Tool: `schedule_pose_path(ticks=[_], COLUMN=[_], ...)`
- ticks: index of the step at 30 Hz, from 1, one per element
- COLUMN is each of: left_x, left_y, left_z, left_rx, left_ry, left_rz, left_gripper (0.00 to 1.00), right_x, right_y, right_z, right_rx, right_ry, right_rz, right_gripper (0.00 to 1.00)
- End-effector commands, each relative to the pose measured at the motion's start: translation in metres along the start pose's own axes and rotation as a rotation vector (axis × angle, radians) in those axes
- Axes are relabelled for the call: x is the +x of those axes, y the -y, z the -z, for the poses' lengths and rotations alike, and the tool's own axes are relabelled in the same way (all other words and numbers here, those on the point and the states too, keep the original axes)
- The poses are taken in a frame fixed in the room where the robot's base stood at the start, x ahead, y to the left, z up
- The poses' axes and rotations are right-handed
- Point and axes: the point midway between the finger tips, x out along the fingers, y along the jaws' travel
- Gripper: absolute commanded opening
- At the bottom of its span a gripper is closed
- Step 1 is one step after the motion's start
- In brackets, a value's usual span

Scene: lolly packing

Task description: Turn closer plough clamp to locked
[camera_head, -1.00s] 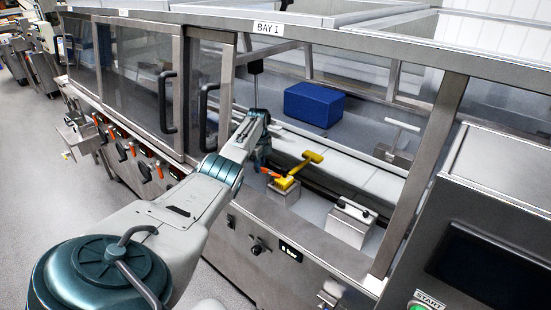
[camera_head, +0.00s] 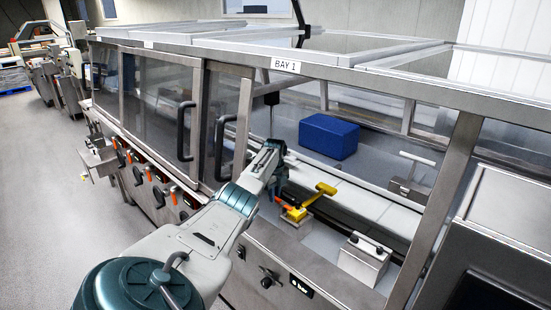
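The plough clamp nearer me shows in the head view as a yellow block (camera_head: 296,214) with an orange lever (camera_head: 283,203) on its left side, on a small metal block inside the open bay. A yellow paddle-shaped arm (camera_head: 321,192) rises from it to the right. My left gripper (camera_head: 278,189) is dark and points down into the bay just above and left of the orange lever. I cannot tell whether it touches the lever or whether its fingers are open. My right gripper is out of view.
A blue box (camera_head: 329,136) sits on the far side of the pale conveyor (camera_head: 375,203). A metal block with a bar handle (camera_head: 364,259) stands to the right. The sliding door (camera_head: 226,125) and frame post (camera_head: 436,205) bound the opening. A grey T-handled fixture (camera_head: 408,190) stands behind.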

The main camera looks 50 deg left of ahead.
Motion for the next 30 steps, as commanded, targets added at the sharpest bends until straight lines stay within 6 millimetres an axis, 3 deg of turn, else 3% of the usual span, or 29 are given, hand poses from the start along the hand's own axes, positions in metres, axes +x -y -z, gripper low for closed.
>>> schedule_pose_path(ticks=[1,3,14,17,30], left_x=[-0.001,-0.001,-0.004,-0.015,-0.095], left_y=[0.001,0.001,0.001,0.001,0.002], left_z=[0.0,0.0,0.0,0.0,0.0], left_rx=[0.002,0.002,0.001,0.002,0.001], left_ry=[0.001,0.001,0.001,0.002,0.001], left_rz=[0.003,0.002,0.003,0.004,0.005], left_gripper=[0.26,0.4,0.4,0.4,0.4], right_x=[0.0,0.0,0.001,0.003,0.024], right_y=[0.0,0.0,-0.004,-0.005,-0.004], right_z=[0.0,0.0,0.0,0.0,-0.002], right_rx=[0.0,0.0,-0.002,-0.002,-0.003], right_ry=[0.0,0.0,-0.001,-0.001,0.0], right_rz=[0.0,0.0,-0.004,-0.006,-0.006], right_gripper=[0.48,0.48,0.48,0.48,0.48])
